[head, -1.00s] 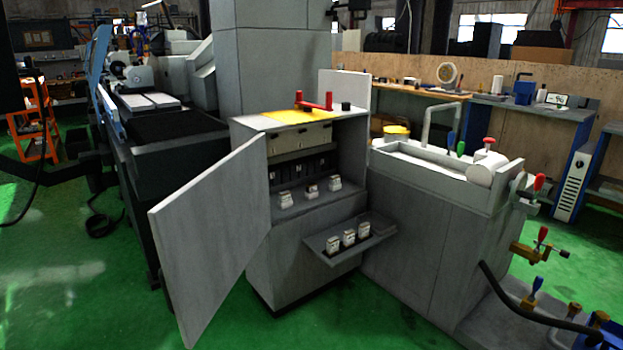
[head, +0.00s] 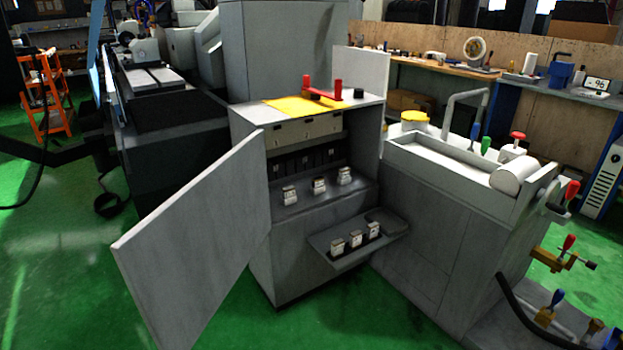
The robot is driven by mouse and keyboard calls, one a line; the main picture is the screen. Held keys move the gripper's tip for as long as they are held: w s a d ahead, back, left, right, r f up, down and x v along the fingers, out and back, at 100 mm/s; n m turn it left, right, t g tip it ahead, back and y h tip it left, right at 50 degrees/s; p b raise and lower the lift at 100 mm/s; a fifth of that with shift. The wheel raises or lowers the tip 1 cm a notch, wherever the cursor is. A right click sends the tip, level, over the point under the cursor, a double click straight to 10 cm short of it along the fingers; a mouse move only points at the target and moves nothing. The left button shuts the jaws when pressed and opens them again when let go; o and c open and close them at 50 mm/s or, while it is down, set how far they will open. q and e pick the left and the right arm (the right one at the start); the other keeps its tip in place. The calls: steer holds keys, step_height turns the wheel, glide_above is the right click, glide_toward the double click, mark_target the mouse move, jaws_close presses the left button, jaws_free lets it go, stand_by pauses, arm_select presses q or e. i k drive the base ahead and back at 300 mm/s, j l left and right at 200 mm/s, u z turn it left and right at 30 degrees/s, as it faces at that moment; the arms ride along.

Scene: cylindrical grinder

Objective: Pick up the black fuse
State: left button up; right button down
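An open grey electrical cabinet (head: 320,250) stands in the middle of the head view. Several small fuse-like blocks, pale in front with dark parts, stand in two rows. One row (head: 318,186) is on the inner shelf; the other (head: 355,238) is on a fold-out tray (head: 335,262) at the cabinet front. Behind the shelf row are dark slots (head: 305,163). A short black cylinder (head: 359,94) stands on the cabinet top beside a red handle (head: 322,93). I cannot tell which piece is the black fuse. Neither gripper is in view.
The cabinet door (head: 195,235) swings out to the front left. A grey tank unit (head: 440,220) with a roller stands close on the right. A grinding machine (head: 175,130) is at the left. Green floor (head: 330,325) is clear in front.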

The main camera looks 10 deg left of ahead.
mark_target(318, 182)
steer(key=i+l+u, duration=0.2)
steer(key=i+l, duration=0.15)
steer(key=i, duration=0.2)
steer(key=i+l+u, duration=0.2)
steer(key=i+l, duration=0.25)
steer(key=i+l+u, duration=0.15)
steer(key=i+l, duration=0.35)
steer(key=i+l+u, duration=0.2)
steer(key=i+l, duration=0.35)
steer(key=i+l+u, duration=0.2)
steer(key=i+l, duration=0.25)
steer(key=l, duration=0.2)
